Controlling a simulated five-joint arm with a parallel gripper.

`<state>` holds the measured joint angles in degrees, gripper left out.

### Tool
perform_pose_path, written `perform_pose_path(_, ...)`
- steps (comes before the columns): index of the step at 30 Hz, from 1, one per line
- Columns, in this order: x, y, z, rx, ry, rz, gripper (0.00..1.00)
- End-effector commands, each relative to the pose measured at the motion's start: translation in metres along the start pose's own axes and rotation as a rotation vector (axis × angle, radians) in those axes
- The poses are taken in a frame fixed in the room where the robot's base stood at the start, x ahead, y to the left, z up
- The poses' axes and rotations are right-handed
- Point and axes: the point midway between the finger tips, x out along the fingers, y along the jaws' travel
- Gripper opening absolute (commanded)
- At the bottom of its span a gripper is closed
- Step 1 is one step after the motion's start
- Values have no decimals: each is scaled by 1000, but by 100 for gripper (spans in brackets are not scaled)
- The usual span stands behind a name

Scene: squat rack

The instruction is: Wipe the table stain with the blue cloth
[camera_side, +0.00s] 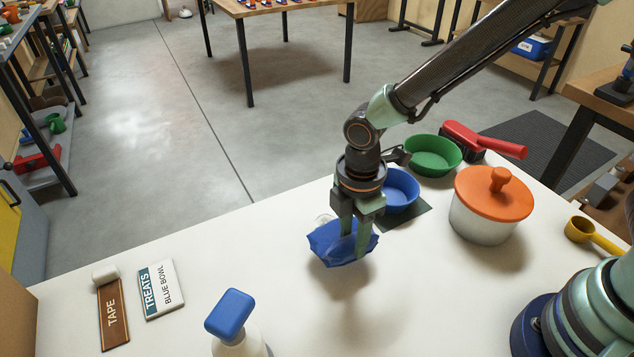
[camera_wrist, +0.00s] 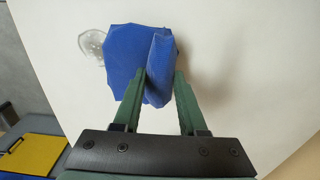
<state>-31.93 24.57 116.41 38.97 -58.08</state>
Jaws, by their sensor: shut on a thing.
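The blue cloth (camera_side: 330,245) is crumpled and held in my gripper (camera_side: 354,250), at the middle of the white table in the side view. In the wrist view the cloth (camera_wrist: 124,62) has a fold pinched between the two fingers of my gripper (camera_wrist: 160,85). A shadow lies below and to the right of the cloth, so it seems to be a little above the table. A pale, clear ring-like mark (camera_wrist: 93,43), perhaps the stain, shows at the cloth's left edge in the wrist view. The cloth hides part of it.
A blue bowl (camera_side: 401,191) on a dark mat, a green bowl (camera_side: 433,153) and an orange-lidded pot (camera_side: 493,208) stand to the right. A blue-capped bottle (camera_side: 232,315), a TREATS sign (camera_side: 162,288) and a TAPE sign (camera_side: 113,313) are at front left.

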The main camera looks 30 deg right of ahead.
Motion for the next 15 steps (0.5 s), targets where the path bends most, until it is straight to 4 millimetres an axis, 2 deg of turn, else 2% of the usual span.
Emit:
perform_pose_path(11, 40, -1, 1, 0, -3, -5, 0)
perform_pose_path(15, 40, 14, 0, 2, 0, 0, 0)
